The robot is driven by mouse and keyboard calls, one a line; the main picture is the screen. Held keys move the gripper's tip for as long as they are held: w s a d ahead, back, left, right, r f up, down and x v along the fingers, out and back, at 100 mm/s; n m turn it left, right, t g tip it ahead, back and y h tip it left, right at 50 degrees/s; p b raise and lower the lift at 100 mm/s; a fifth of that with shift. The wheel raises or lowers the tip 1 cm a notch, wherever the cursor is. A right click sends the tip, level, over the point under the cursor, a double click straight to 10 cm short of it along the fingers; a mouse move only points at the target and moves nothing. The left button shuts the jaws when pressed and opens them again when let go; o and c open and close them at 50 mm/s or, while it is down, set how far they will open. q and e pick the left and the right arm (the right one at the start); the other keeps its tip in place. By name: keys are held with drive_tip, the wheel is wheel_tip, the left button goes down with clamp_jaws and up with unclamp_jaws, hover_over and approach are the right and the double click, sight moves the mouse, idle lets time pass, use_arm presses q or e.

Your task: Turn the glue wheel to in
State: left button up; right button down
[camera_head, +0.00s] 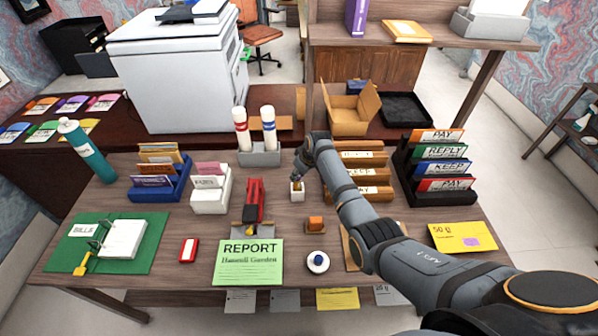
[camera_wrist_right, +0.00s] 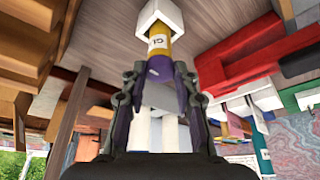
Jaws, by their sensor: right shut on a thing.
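A small glue stick (camera_wrist_right: 158,42) stands in a white square holder (camera_head: 297,194), which shows at the top of the right wrist view (camera_wrist_right: 160,17). The stick has a yellow band, a white label with letters and a purple end (camera_wrist_right: 160,68). My right gripper (camera_head: 297,178) is over the holder. In the wrist view its two fingers (camera_wrist_right: 160,80) are closed around the purple end, one on each side. The wheel is not clearly separate from this end. My left gripper is not in view.
A red stapler (camera_head: 254,200) stands just left of the holder. A grey stand (camera_head: 260,157) with two white bottles is behind it. An orange block (camera_head: 315,224) and a round white piece (camera_head: 317,262) lie in front. Wooden trays (camera_head: 362,158) stand right, beside my arm.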

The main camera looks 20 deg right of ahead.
drive_tip(key=c, duration=1)
unclamp_jaws()
drive_tip(key=v, duration=1.2)
